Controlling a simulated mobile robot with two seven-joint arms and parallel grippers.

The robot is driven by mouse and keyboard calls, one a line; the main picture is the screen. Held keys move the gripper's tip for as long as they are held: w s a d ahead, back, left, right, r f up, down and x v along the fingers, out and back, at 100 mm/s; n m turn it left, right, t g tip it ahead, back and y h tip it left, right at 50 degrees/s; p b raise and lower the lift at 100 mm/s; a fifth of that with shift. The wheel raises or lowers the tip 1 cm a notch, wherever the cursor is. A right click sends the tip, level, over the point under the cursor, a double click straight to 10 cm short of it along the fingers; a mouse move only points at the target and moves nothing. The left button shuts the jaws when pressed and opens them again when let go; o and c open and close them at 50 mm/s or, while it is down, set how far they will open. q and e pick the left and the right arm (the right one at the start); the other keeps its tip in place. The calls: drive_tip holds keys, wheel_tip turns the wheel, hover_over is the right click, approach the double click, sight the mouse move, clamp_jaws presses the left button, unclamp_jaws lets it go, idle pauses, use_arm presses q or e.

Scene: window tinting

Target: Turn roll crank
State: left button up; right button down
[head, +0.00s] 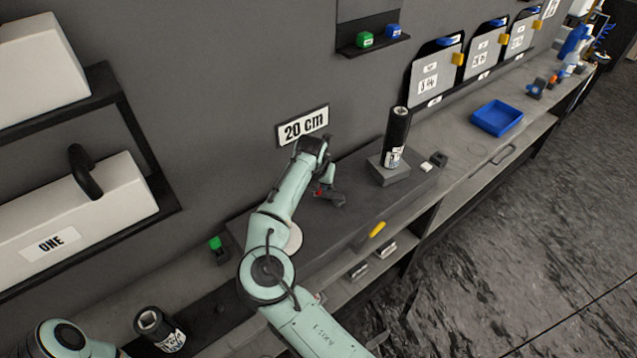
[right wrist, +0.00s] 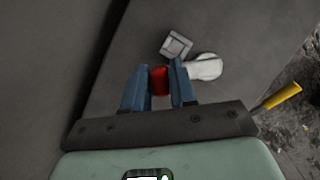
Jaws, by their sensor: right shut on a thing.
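My right gripper (head: 323,192) is over the dark bench below the "20 cm" sign. In the right wrist view, its blue fingers (right wrist: 159,88) are shut on a small red piece (right wrist: 159,80), which looks like the crank's knob. A bit of red also shows at the fingertips in the head view. A white rounded piece (right wrist: 206,67) lies just right of the fingers, and a small grey square block (right wrist: 175,45) is beyond them. I cannot tell how the red piece joins either one. My left arm shows only at the bottom left; its gripper is out of the picture.
A black roll (head: 397,135) stands upright on a grey block at the bench's right. A second dark roll (head: 158,328) is at the lower left. A yellow handle (head: 377,229) is at the bench's front edge. A blue tray (head: 497,117) lies farther right.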

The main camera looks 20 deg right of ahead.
drive_tip(key=shift+a+f, duration=0.1)
drive_tip(key=shift+f, duration=0.05)
drive_tip(key=c, duration=1)
unclamp_jaws()
drive_tip(key=v, duration=1.3)
drive_tip(key=shift+r, duration=0.2)
